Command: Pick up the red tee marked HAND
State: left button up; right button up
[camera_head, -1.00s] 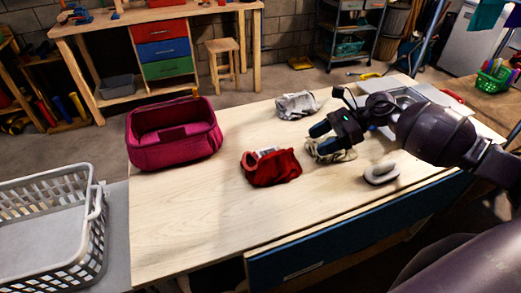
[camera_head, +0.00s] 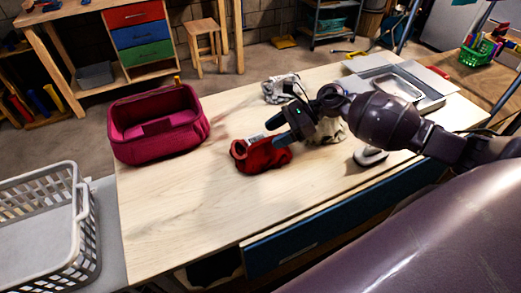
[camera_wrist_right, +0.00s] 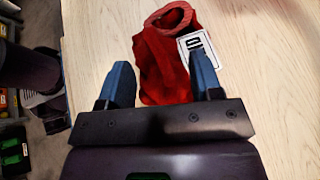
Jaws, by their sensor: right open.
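The red tee (camera_head: 262,157) lies crumpled on the wooden table (camera_head: 175,220), near its middle. It also shows in the right wrist view (camera_wrist_right: 162,68), with a white label bearing dark marks (camera_wrist_right: 196,46) at its upper right; I cannot read the word. My right gripper (camera_head: 278,138) reaches in from the right, close to the tee's right side. In the wrist view its two blue fingers (camera_wrist_right: 160,82) are spread apart, with the tee showing between and beyond them. I cannot tell whether the fingers touch the cloth. My left gripper is not in view.
A crimson fabric bin (camera_head: 158,145) stands at the table's back left. A grey-white cloth (camera_head: 280,88) lies behind the tee and a beige cloth (camera_head: 328,132) to its right. An iron (camera_head: 370,156) and metal trays (camera_head: 400,88) are at right. A laundry basket (camera_head: 82,215) stands left.

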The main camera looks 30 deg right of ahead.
aim_at(261, 148)
jog(key=shift+x, duration=1.4)
grip_shut()
